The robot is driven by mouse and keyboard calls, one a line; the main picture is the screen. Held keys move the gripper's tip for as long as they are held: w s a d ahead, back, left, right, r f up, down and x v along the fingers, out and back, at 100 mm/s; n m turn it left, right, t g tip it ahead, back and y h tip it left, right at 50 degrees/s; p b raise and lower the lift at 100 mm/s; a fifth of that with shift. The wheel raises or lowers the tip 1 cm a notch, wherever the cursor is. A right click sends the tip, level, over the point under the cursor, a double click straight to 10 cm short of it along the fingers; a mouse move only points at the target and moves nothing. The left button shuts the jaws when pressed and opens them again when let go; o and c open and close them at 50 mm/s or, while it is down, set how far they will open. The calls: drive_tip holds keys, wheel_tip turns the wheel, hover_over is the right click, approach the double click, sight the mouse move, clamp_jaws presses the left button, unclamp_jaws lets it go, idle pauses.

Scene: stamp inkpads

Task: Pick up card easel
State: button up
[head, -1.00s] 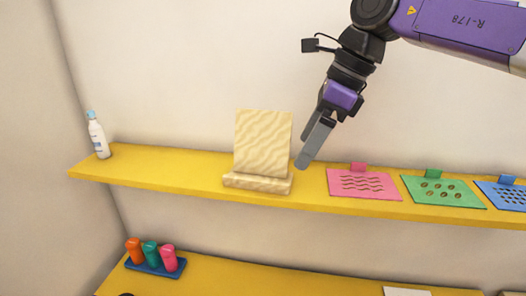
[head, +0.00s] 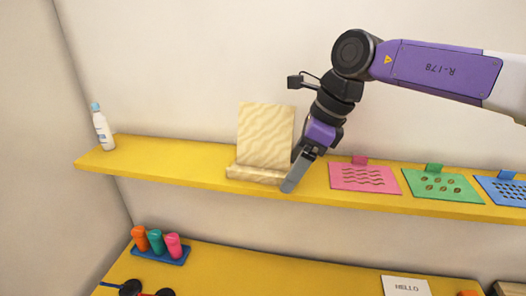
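The card easel (head: 265,137) is a pale wood-grained stand with an upright back panel and a low front ledge. It stands upright on the yellow upper shelf (head: 180,158), left of the middle. My gripper (head: 291,184) points down at the right end of the easel's ledge, its grey finger overlapping that edge in the picture. I cannot tell whether it touches the easel. The fingers are seen side-on, so the gap between them is hidden.
Pink (head: 364,177), green (head: 441,186) and blue (head: 506,190) patterned pads lie to the right on the shelf. A white bottle (head: 103,130) stands far left. Below are a blue tray of stampers (head: 160,252) and a "HELLO" card (head: 405,286). The shelf left of the easel is clear.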

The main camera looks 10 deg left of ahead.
drive_tip(key=c, duration=1.3)
drive_tip(key=shift+r, duration=0.1)
drive_tip(key=shift+c, duration=0.2)
